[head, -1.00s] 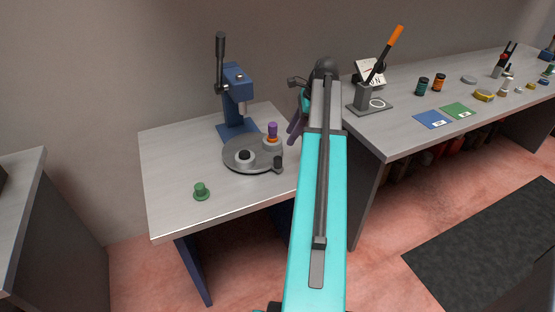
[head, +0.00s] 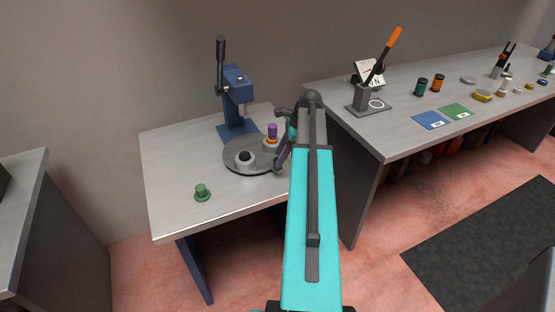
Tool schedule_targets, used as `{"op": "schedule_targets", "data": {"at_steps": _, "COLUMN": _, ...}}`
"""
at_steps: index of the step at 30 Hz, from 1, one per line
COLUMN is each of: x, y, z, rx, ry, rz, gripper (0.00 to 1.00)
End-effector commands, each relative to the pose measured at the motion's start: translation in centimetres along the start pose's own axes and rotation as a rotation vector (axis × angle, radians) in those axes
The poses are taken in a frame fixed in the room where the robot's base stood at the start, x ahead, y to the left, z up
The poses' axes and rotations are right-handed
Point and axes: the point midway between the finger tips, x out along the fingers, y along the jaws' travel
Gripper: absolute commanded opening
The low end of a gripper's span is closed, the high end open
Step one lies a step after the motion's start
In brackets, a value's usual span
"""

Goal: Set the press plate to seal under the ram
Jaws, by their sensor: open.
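The blue press (head: 235,95) stands at the back of the left table, with its dark lever raised and its pale ram (head: 242,108) pointing down. The round grey press plate (head: 238,167) lies in front of it. One seat on the plate carries a grey piece with a black top (head: 245,158); another carries a purple and orange piece (head: 272,131), right of the ram. My gripper (head: 281,160), with purple fingers, is open at the plate's right edge. The plate's dark edge knob is hidden behind it. Whether the fingers touch the plate I cannot tell.
A green knob-like piece (head: 202,192) sits at the table's front left. The right bench (head: 400,140) holds an orange-handled lever device (head: 372,80), blue and green cards and small jars. The left table's front is mostly clear.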

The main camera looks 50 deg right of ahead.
Motion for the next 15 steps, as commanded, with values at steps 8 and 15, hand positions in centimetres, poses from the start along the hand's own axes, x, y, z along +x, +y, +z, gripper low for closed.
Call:
{"op": "schedule_targets", "data": {"at_steps": 8, "x": 2.5, "y": 0.0, "z": 0.1, "rx": -0.001, "ry": 0.0, "rz": 0.0, "gripper": 0.44}}
{"op": "schedule_targets", "data": {"at_steps": 15, "x": 3.1, "y": 0.0, "z": 0.0, "rx": 0.0, "ry": 0.0, "rz": 0.0, "gripper": 0.44}}
